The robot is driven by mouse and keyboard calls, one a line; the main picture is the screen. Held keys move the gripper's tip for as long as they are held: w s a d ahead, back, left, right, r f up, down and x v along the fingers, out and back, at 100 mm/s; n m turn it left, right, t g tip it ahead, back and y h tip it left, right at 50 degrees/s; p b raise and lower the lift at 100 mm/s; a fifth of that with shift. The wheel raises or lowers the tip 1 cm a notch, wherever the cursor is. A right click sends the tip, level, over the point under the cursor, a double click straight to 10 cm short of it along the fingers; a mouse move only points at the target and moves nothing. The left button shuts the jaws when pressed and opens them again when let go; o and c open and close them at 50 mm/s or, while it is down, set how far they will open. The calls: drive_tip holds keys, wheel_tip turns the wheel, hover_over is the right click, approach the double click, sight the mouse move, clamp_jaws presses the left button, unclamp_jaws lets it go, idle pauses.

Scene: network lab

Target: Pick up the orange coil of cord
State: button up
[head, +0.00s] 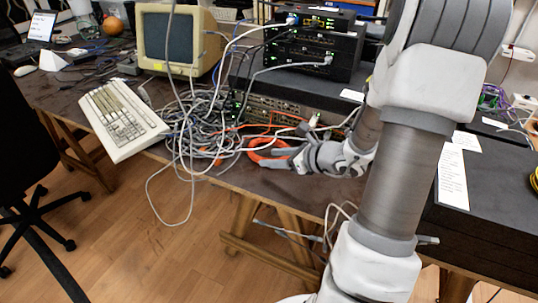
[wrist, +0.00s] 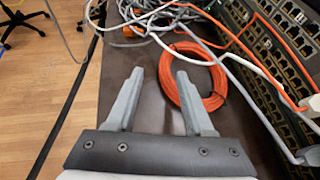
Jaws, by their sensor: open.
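The orange coil of cord (wrist: 219,84) lies flat as a ring on the dark table top in the wrist view. In the head view the coil (head: 255,145) is near the table's front edge, partly hidden by my gripper. My gripper (wrist: 159,73) is open, with nothing held between its fingers. In the wrist view its right fingertip overlaps the coil's opening, and the coil's left side shows between the two fingertips. In the head view my gripper (head: 268,157) is right at the coil. I cannot tell whether a finger touches it.
A tangle of grey cables (head: 190,125) lies left of the coil, with some hanging over the front edge. Rack switches (wrist: 264,60) with orange and white cords stand close on the right in the wrist view. A keyboard (head: 122,117) and a monitor (head: 178,40) are farther left.

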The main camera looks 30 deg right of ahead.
sight(259, 158)
drive_tip(key=shift+d+f+b+x, duration=0.15)
drive_tip(key=shift+b+x, duration=0.2)
drive_tip(key=shift+x, duration=0.55)
drive_tip(key=shift+d+f+b+x, duration=0.1)
drive_tip(key=shift+b+x, duration=0.3)
drive_tip(key=shift+x, duration=0.55)
drive_tip(key=shift+d+f+b+x, duration=0.15)
drive_tip(key=shift+b+x, duration=0.2)
drive_tip(key=shift+x, duration=0.55)
drive_tip(key=shift+r, duration=0.15)
clamp_jaws()
